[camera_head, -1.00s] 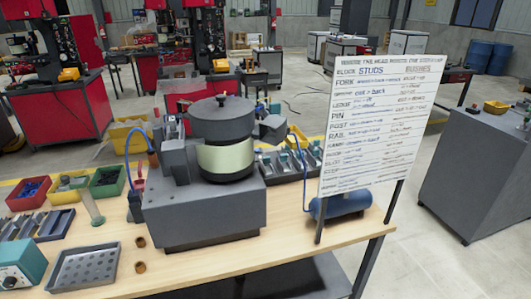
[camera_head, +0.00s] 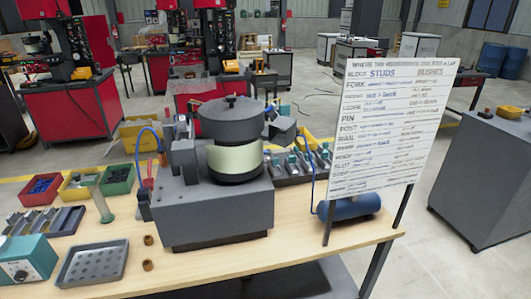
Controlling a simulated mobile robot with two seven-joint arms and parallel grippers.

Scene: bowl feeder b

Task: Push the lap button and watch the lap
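The bowl feeder (camera_head: 228,140) stands on the wooden bench. It has a dark grey round top, a pale band below it and a heavy grey base (camera_head: 212,212). A teal control box (camera_head: 26,262) with a round dial sits at the bench's front left, partly cut by the picture edge. I cannot make out which control is the lap button. A whiteboard (camera_head: 395,125) to the right of the feeder carries handwritten lines under the headings studs and bushes. Neither of my grippers shows.
A grey perforated tray (camera_head: 92,264) and two small brown bushes (camera_head: 148,240) lie left of the feeder's front. Red, yellow and green bins stand at the left. A blue cylinder (camera_head: 349,207) lies behind the whiteboard's legs. The bench's front right is clear.

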